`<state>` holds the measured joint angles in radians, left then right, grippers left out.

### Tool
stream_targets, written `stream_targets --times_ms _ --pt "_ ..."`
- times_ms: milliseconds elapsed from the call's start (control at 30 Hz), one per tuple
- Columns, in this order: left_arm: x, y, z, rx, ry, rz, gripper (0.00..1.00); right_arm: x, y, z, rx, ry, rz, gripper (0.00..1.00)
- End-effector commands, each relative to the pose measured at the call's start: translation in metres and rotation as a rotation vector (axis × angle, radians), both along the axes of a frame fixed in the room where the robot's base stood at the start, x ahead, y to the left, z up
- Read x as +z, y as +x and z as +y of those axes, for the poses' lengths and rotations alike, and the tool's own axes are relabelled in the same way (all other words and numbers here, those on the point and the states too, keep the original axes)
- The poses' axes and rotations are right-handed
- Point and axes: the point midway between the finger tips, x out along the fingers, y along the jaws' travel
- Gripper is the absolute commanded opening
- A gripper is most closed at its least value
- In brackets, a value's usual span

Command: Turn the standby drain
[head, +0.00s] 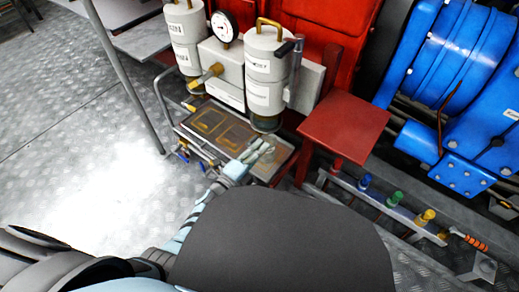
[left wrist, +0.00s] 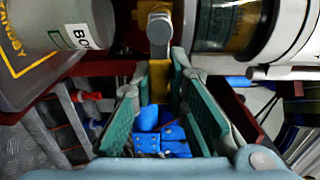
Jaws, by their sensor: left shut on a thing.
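The standby drain shows in the left wrist view as a brass stem (left wrist: 160,78) with a grey knob (left wrist: 159,28) at its end. My left gripper (left wrist: 155,85) has its green-padded fingers on either side of the brass stem and is shut on it. In the head view my left gripper (head: 262,152) is low at the front, below the right white filter canister (head: 266,68) and over the drip tray's right part. The drain itself is hidden there. My right gripper is not in view.
The drip tray (head: 208,128) has yellow markings. Another filter canister (head: 184,42) and a pressure gauge (head: 223,27) stand left of the right canister. A red stand (head: 343,122) and blue machine (head: 455,75) are to the right.

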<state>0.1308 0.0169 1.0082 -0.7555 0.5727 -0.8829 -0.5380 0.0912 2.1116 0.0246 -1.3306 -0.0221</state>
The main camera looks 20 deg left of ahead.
Motion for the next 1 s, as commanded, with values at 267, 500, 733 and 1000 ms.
stream_targets --times_ms 267,500,733,1000 --pt "0.003 0.000 0.000 0.000 -0.039 0.016 0.00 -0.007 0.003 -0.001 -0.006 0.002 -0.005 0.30" --pt "0.009 0.000 0.001 0.001 -0.160 0.066 0.00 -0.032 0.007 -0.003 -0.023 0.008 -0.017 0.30" --pt "0.016 0.001 0.003 0.001 -0.315 0.127 0.00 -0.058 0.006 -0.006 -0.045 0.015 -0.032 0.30" --pt "0.021 0.001 0.005 0.001 -0.458 0.183 0.00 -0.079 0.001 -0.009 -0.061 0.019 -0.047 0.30"
